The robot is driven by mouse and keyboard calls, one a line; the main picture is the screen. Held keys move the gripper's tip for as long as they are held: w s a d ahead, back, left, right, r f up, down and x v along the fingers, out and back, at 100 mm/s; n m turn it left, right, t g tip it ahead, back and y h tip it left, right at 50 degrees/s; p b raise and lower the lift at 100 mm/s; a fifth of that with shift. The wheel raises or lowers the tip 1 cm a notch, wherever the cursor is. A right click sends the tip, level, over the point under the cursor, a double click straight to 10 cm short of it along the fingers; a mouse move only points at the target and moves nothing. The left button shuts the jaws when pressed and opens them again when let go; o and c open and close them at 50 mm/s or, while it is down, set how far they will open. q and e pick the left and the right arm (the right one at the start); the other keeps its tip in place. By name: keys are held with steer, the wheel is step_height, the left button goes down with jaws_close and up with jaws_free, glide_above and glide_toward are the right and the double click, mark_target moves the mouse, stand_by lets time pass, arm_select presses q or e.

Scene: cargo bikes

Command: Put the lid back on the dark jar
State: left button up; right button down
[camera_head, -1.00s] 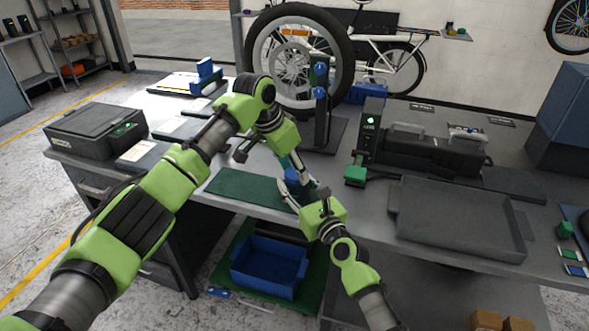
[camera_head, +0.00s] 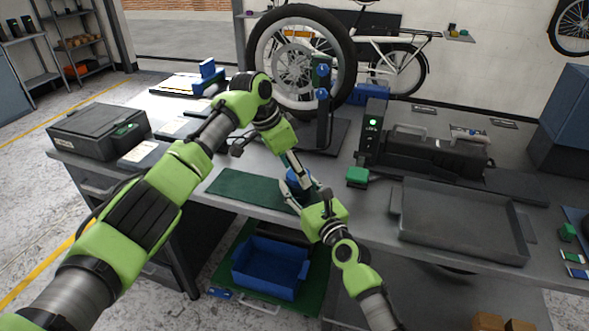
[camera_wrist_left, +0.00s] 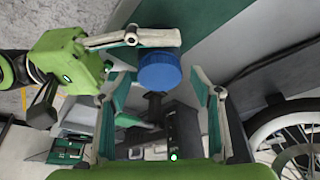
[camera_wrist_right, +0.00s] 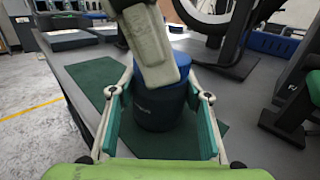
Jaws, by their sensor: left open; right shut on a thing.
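The dark jar (camera_wrist_right: 158,110) stands upright between the fingers of my right gripper (camera_wrist_right: 160,112), which is shut on its body. The blue lid (camera_wrist_right: 180,72) sits on top of the jar; I cannot tell whether it is fully seated. In the left wrist view the round blue lid (camera_wrist_left: 158,70) shows between the spread fingertips of my left gripper (camera_wrist_left: 154,82), which is open. One left finger hides part of the lid in the right wrist view. In the head view the lid (camera_head: 298,175) shows between both grippers, the right one (camera_head: 292,193) below.
A dark green mat (camera_head: 245,188) lies on the grey workbench beside the jar. A wheel on a stand (camera_head: 323,125) rises behind my left arm. A grey tray (camera_head: 460,215) and a black device with a green light (camera_head: 373,123) stand to the right.

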arm_select(q)
steer(key=shift+r, duration=2.3)
steer(key=shift+o, duration=0.3)
steer(key=o, duration=0.5)
steer(key=v, duration=1.2)
arm_select(e)
steer(key=c, duration=1)
jaws_free()
steer(key=shift+c, duration=0.2)
